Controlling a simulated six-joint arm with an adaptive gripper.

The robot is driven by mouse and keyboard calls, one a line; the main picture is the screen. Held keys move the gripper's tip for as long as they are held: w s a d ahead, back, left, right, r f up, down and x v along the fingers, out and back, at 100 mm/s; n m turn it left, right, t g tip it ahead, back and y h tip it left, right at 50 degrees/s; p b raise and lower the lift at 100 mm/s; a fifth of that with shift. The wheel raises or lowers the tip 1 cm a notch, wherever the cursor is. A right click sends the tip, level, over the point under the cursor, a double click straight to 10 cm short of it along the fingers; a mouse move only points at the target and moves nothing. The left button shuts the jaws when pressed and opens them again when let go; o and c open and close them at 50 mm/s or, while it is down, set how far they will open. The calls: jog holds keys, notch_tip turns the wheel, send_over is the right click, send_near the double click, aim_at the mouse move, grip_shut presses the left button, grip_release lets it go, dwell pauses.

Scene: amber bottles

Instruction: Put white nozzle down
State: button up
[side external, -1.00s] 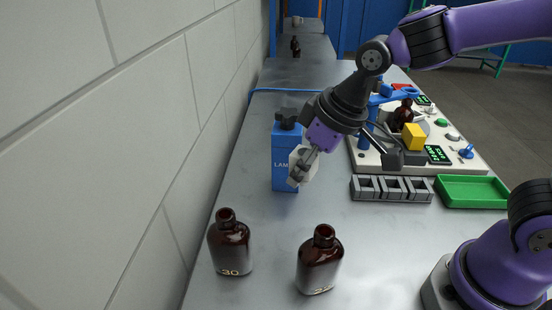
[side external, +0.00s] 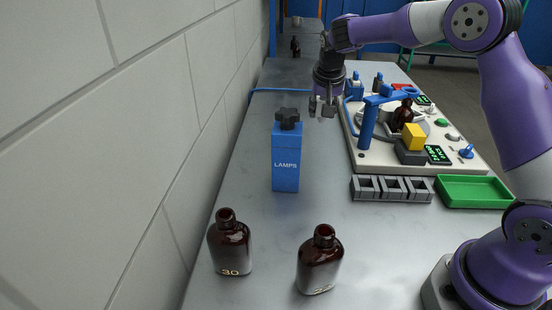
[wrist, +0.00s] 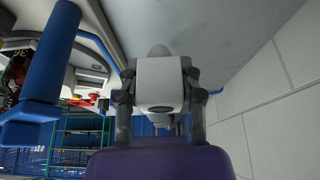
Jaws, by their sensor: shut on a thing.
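My gripper (side external: 323,106) hangs above the far part of the metal table, beyond the blue LAMPS box and left of the white equipment board. In the wrist view my gripper (wrist: 158,82) is shut on the white nozzle (wrist: 160,84), a pale blocky piece with one finger on each side. In the side view the nozzle is small and mostly hidden by the fingers. I cannot tell how far it is above the table.
The blue LAMPS box (side external: 286,164) has a black knob on top. The white board (side external: 430,160) carries a blue post (side external: 367,128). A grey rack (side external: 391,189), green tray (side external: 472,193) and two amber bottles (side external: 230,246) (side external: 320,262) stand nearer. A wall runs along the left.

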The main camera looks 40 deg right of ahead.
aim_at(318, 152)
notch_tip(318, 152, down, 10)
jog(key=shift+d+r, duration=0.1)
dwell(0.4)
jog(key=o, duration=1)
